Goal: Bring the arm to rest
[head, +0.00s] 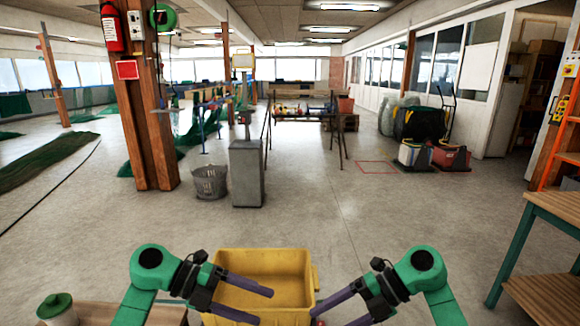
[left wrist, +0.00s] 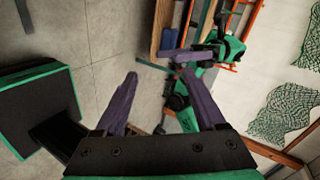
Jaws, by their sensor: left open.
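My left gripper (head: 265,306) is in the lower middle of the head view, over the left part of a yellow bin. Its two purple fingers are apart with nothing between them. In the left wrist view the same gripper (left wrist: 160,74) has a clear gap between its fingers. My right gripper (head: 330,317) is at the lower right of the bin, its purple fingers apart and no object seen between them; part of it is cut off by the frame's bottom edge. Both green arms are bent, with the grippers pointing inward toward each other.
The yellow bin (head: 292,262) looks empty where its inside shows. A green-lidded container (head: 57,312) stands on a wooden surface (head: 125,314) at lower left. A wooden bench (head: 548,290) is at right. A grey cabinet (head: 246,175) and basket (head: 210,184) stand ahead; open floor lies between.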

